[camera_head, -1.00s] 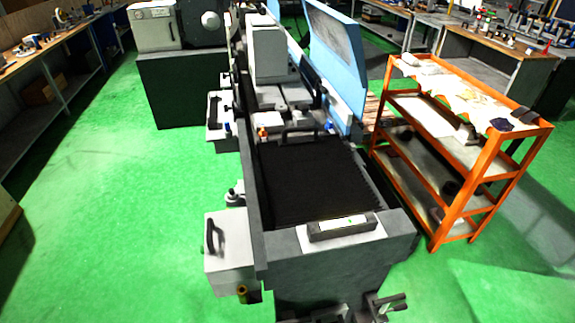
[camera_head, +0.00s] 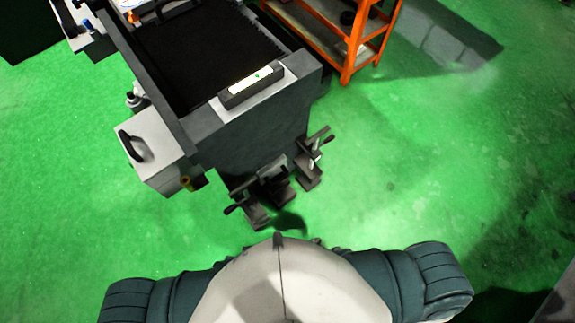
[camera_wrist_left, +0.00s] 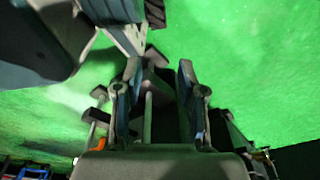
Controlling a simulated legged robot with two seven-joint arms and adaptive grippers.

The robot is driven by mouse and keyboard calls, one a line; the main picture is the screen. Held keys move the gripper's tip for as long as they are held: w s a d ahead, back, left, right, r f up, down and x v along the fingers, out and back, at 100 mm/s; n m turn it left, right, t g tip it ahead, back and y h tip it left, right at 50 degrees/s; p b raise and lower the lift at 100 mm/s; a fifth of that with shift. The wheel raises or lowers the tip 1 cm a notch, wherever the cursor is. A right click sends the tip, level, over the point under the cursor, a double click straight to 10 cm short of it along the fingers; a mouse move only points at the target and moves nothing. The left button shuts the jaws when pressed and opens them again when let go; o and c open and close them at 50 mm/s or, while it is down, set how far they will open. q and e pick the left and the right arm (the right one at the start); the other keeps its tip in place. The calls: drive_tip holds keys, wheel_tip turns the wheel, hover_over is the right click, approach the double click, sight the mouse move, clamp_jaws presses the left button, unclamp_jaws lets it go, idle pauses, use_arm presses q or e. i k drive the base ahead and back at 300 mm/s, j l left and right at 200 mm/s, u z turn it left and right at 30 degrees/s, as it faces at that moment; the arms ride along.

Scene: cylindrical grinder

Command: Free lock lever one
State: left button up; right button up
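The grinder (camera_head: 255,125) stands at the upper left of the head view. Three dark blocks with lever-like handles sit in a row low at its near end: a left block (camera_head: 252,207), a middle block (camera_head: 277,185) and a right block (camera_head: 310,165). I cannot tell which is lock lever one. My left gripper (camera_wrist_left: 158,68) is open in the left wrist view, its two fingers apart. Dark parts with handles (camera_wrist_left: 97,116) show beyond and beside the fingers; I cannot tell whether any are touched. Neither gripper can be made out in the head view.
A grey box with a black handle (camera_head: 150,150) juts from the grinder's left side. An orange shelf cart (camera_head: 350,60) stands beyond it at the right. Open green floor (camera_head: 440,180) lies to the right.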

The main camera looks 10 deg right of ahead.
sight(331, 138)
drive_tip(key=i+l+u, duration=0.2)
drive_tip(key=l, duration=0.7)
drive_tip(key=l+u, duration=0.2)
drive_tip(key=l, duration=0.75)
